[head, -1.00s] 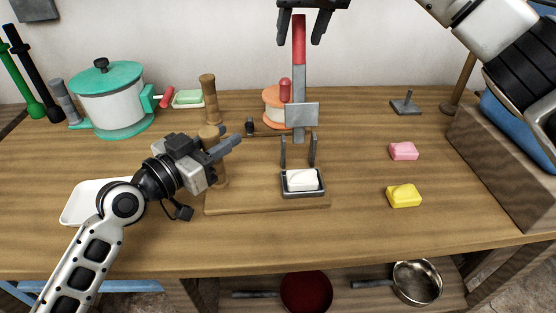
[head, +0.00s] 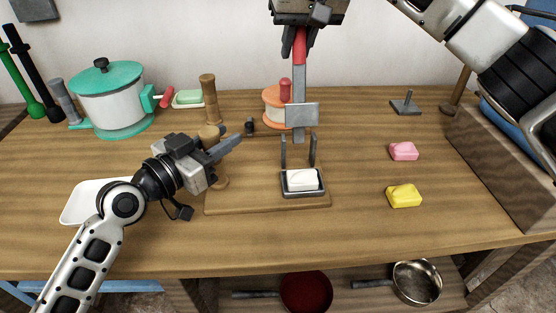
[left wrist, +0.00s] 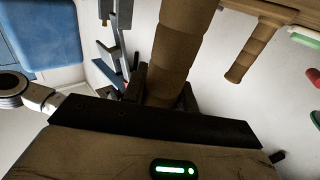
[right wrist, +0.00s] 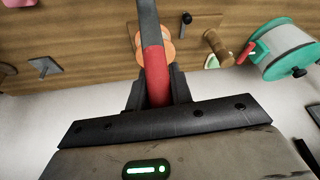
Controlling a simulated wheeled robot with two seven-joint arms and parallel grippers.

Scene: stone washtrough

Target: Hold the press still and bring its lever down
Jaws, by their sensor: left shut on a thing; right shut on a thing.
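The press stands on a wooden base board (head: 250,200). Its lever (head: 299,82) stands upright, a grey bar with a red grip above a grey plate (head: 302,114). Below, a white soap bar (head: 303,179) lies in a dark metal tray (head: 304,193) between two grey posts. My right gripper (head: 300,44) is shut on the red grip (right wrist: 155,75) at the lever's top. My left gripper (head: 226,143) is shut on a turned wooden post (left wrist: 180,45) at the board's left side. The gripper partly hides this post in the head view.
A green-lidded pot (head: 108,98), a second wooden post (head: 208,95) and an orange round box (head: 275,100) stand behind. Pink soap (head: 404,151) and yellow soap (head: 404,196) lie to the right. A white tray (head: 85,205) lies left, under my left arm.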

